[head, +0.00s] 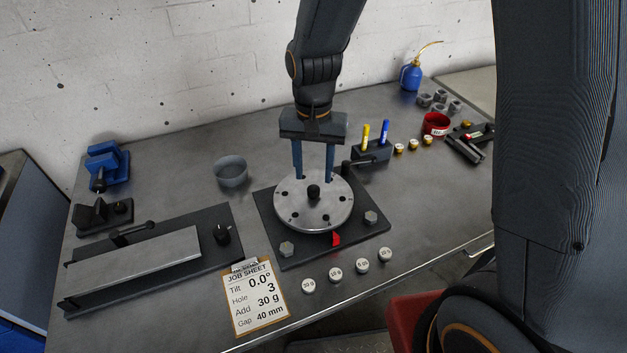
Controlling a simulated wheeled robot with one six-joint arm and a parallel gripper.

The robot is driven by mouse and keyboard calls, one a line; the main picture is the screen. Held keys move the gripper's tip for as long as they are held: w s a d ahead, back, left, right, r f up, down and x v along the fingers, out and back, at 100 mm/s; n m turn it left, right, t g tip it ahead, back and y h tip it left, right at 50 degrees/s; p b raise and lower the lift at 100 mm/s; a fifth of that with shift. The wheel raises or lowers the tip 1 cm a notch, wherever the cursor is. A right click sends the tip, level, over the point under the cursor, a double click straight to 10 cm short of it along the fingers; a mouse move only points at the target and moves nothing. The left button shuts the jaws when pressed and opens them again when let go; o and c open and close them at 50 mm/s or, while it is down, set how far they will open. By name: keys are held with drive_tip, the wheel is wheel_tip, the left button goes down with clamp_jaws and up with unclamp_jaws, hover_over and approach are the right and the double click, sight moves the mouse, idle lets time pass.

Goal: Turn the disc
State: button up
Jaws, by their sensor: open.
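The disc (304,211) is a round light-metal plate with several dark holes around its face and a black knob (313,191) at its centre. It sits on a dark square base plate (283,262) with hex bolts at its near corners. A red pointer (336,239) shows at the disc's near edge. My gripper (314,178) points down over the far part of the disc, with its two blue fingers apart. The fingertips are at or just above the disc's far side, behind the knob; I cannot tell if they touch it.
A job sheet (259,301) reads tilt 0.0°, hole 3, add 30 g, gap 40 mm. Several white weights (335,273) line the front edge. A pen block (372,151) stands close behind right, a grey bowl (231,171) behind left. A long flat fixture (150,262) lies left.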

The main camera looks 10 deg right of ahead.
sight(314, 188)
drive_tip(key=shift+f+p, duration=0.4)
drive_tip(key=shift+f, duration=1.9)
clamp_jaws()
